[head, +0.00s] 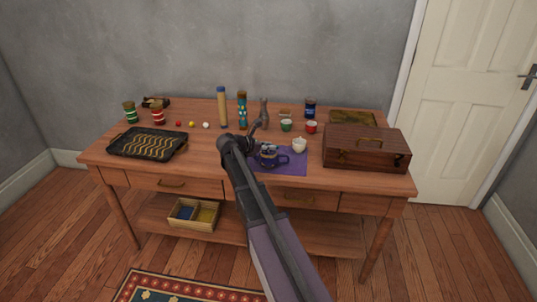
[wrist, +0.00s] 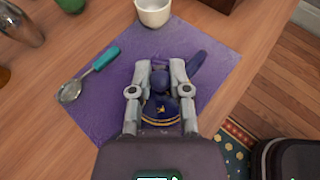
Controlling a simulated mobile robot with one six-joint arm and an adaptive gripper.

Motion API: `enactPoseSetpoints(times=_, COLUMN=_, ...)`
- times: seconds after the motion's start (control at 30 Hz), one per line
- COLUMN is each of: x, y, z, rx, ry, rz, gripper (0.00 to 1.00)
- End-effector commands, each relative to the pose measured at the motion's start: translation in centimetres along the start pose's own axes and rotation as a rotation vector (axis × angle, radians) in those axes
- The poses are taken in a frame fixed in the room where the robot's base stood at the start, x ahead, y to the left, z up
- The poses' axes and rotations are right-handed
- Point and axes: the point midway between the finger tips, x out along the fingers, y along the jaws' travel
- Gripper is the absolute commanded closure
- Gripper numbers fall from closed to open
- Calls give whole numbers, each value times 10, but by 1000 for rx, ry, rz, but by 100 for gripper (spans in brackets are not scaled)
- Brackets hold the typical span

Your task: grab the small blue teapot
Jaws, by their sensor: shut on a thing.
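The small blue teapot (head: 267,160) stands on the purple mat (head: 297,166) near the front of the table in the head view. In the wrist view the dark blue teapot (wrist: 160,105), with gold marks, is between the two grey fingers of my gripper (wrist: 159,78). The fingers are shut on its upper part, around the lid area. A blue part sticks out to the upper right of the fingers. In the head view my arm comes from below and my gripper (head: 268,148) is over the teapot. Part of the teapot is hidden by the fingers and the gripper body.
A white cup-like pot (head: 299,145) stands close behind the teapot. A spoon with a teal handle (wrist: 90,73) lies on the mat left of the gripper. A wooden box (head: 365,148) is at right, a black tray (head: 147,144) at left. Bottles stand behind.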

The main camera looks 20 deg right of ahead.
Motion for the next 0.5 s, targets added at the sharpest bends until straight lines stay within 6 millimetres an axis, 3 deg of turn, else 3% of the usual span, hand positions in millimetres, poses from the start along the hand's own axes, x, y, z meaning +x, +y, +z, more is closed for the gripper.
enactPoseSetpoints(times=0.5, x=-8, y=0, z=20, rx=0, ry=0, rz=0, gripper=100)
